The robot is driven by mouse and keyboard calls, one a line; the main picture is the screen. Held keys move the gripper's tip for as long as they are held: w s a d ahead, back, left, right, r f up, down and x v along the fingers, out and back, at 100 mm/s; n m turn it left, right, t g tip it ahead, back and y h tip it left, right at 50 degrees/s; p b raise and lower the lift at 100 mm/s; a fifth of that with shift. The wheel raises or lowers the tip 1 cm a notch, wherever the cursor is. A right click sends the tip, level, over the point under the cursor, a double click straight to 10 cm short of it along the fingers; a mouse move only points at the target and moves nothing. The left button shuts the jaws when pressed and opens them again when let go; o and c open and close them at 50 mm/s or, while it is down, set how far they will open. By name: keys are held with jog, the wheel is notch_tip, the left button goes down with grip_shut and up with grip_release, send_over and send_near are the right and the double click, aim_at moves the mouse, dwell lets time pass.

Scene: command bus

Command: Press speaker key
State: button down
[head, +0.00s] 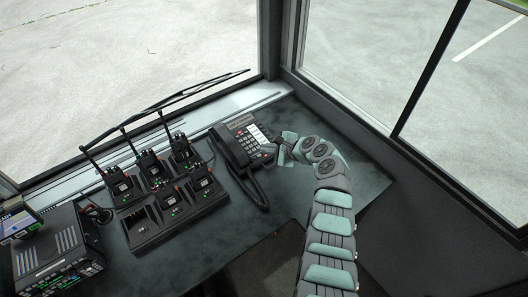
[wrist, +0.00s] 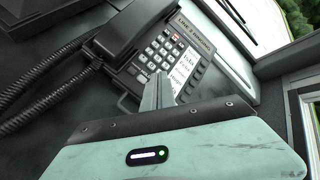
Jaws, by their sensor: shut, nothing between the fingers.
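A black desk phone (head: 247,144) with a handset on its left side, a keypad and a white label strip stands on the dark desk. In the wrist view the phone (wrist: 158,30) fills the upper middle, with its keypad (wrist: 160,52) and side keys (wrist: 195,75) showing. My gripper (head: 270,148) reaches in from the right in the head view. In the wrist view my gripper (wrist: 158,78) is shut and empty, its fingertips over the lower part of the keypad. The fingers hide some lower keys. I cannot tell whether the tips touch a key or which key is the speaker key.
A charging dock (head: 180,222) with several handheld radios stands left of the phone. A radio unit (head: 55,250) sits at the far left. The coiled handset cord (wrist: 45,75) runs left of the phone. Windows border the desk; bare desk (head: 290,200) lies in front of the phone.

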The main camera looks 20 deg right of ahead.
aim_at(268, 158)
jog(key=shift+r, duration=0.15)
jog(key=r+p, duration=0.4)
jog(key=p, duration=0.1)
jog(key=shift+s+d+r, duration=0.1)
jog(key=shift+s+r, duration=0.25)
dwell(0.4)
